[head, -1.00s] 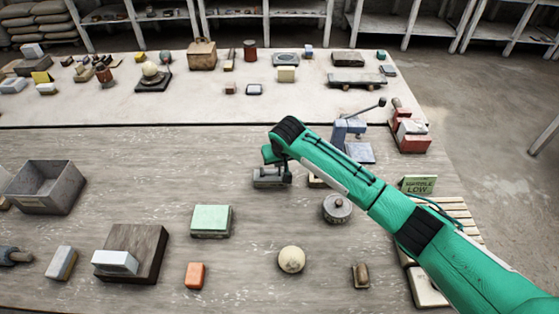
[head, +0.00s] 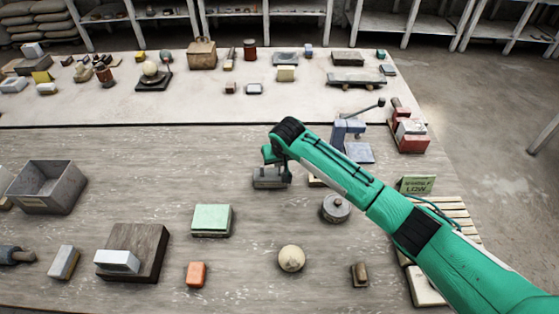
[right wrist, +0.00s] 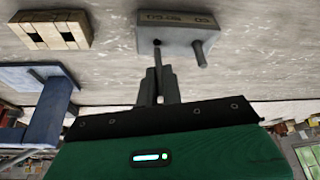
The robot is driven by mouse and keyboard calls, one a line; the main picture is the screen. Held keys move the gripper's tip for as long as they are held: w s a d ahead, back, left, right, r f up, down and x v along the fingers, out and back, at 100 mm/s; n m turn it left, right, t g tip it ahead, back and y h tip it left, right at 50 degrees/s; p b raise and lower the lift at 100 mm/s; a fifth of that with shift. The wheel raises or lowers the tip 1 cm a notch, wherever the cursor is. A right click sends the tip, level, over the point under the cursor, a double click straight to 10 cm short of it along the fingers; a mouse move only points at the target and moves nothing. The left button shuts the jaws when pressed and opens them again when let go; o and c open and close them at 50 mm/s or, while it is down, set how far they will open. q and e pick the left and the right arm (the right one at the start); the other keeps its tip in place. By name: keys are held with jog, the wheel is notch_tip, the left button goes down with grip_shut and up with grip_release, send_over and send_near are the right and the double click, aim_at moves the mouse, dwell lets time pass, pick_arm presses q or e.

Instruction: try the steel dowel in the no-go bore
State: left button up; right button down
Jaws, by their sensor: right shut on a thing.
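The grey gauge block (head: 267,179) stands on the near table; it also shows, upside down, in the right wrist view (right wrist: 178,30), with NO-GO and GO lettering. My right gripper (head: 281,168) is over the block, its narrow fingers shut on the thin grey steel dowel (right wrist: 157,60). The dowel's far end meets the dark no-go bore (right wrist: 157,42) in the picture; I cannot tell whether it is inside. A second grey pin (right wrist: 201,56) sticks out of the block on the GO side. My left gripper is not in view.
A pale block with two dark holes (right wrist: 52,30) lies beside the gauge. A blue lever press (head: 345,132) stands behind to the right, a round lidded tin (head: 336,208) to the right. A green box (head: 211,220) and a plaster ball (head: 291,258) are nearer.

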aim_at(279, 173)
jog(key=shift+f+b, duration=0.5)
jog(key=shift+f, duration=1.3)
jog(key=shift+r, duration=0.1)
jog(key=shift+r+p, duration=1.45)
jog(key=shift+p, duration=0.05)
jog(key=shift+p, duration=0.4)
jog(key=shift+p, duration=0.75)
dwell(0.5)
jog(key=shift+f+b, duration=0.6)
jog(key=shift+f, duration=0.95)
jog(key=shift+r, duration=0.15)
dwell(0.8)
